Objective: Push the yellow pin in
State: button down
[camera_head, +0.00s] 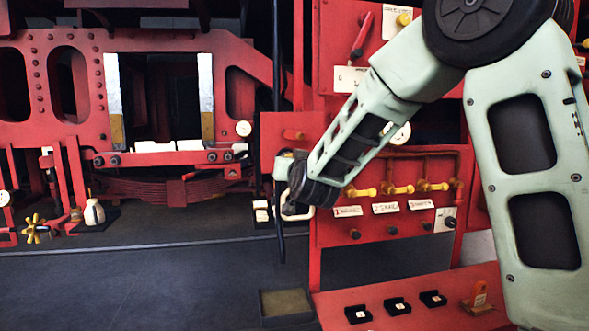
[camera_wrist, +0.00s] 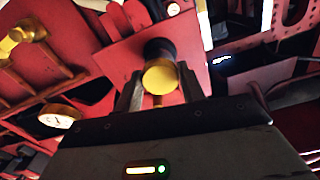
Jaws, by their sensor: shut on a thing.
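The yellow pin (camera_wrist: 160,77) shows in the wrist view as a round yellow end in front of a dark collar on a red plate. My gripper (camera_wrist: 160,72) has a finger on each side of the yellow end and is shut on it. A small yellow piece shows just below, between the fingers. How deep the pin sits in the collar cannot be told. In the head view my arm reaches to the left edge of the red panel (camera_head: 327,235); the fingers and the held pin cannot be made out there.
Yellow valve handles (camera_head: 397,189) with white labels line the red panel. A gauge (camera_wrist: 55,118) and yellow pipe fitting (camera_wrist: 22,36) lie left in the wrist view. Black blocks (camera_head: 397,306) and a tray (camera_head: 285,319) are below. Dark floor at left is mostly clear.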

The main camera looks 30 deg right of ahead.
jog(key=shift+w+d, duration=0.2)
jog(key=shift+w, duration=0.45)
jog(key=shift+w+d+r, duration=0.1)
jog(key=shift+w+r, duration=0.05)
jog(key=c, duration=0.9)
grip_release()
jog(key=shift+w, duration=0.15)
jog(key=shift+o, duration=0.2)
jog(key=b+v, duration=0.4)
jog(key=v, duration=1.3)
jog(key=shift+s+b, duration=0.25)
jog(key=shift+b, duration=0.1)
